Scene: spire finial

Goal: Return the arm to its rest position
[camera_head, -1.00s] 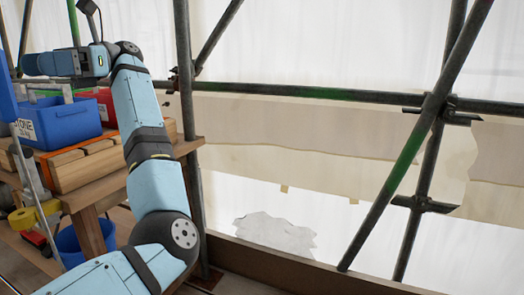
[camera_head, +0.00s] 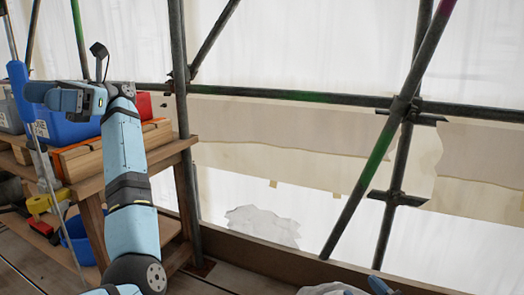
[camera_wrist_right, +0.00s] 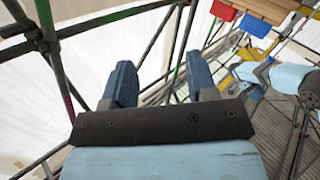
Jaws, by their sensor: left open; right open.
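My left arm rises from the bottom left of the head view, with its upper links light blue. My left gripper (camera_head: 34,93) points left at the arm's far end, in front of the blue crate and bench, and is open with nothing seen in it. My right gripper (camera_wrist_right: 160,76) shows in the right wrist view with two dark blue fingers apart and only poles and sheeting beyond them.
A wooden bench (camera_head: 98,184) holds a blue crate (camera_head: 72,131), a red container (camera_head: 143,104) and timber blocks (camera_head: 84,160). A blue bucket (camera_head: 80,240) and a yellow tool (camera_head: 40,204) are lower left. Scaffold poles (camera_head: 180,150) and white sheeting stand behind. Clear space lies right of my left arm.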

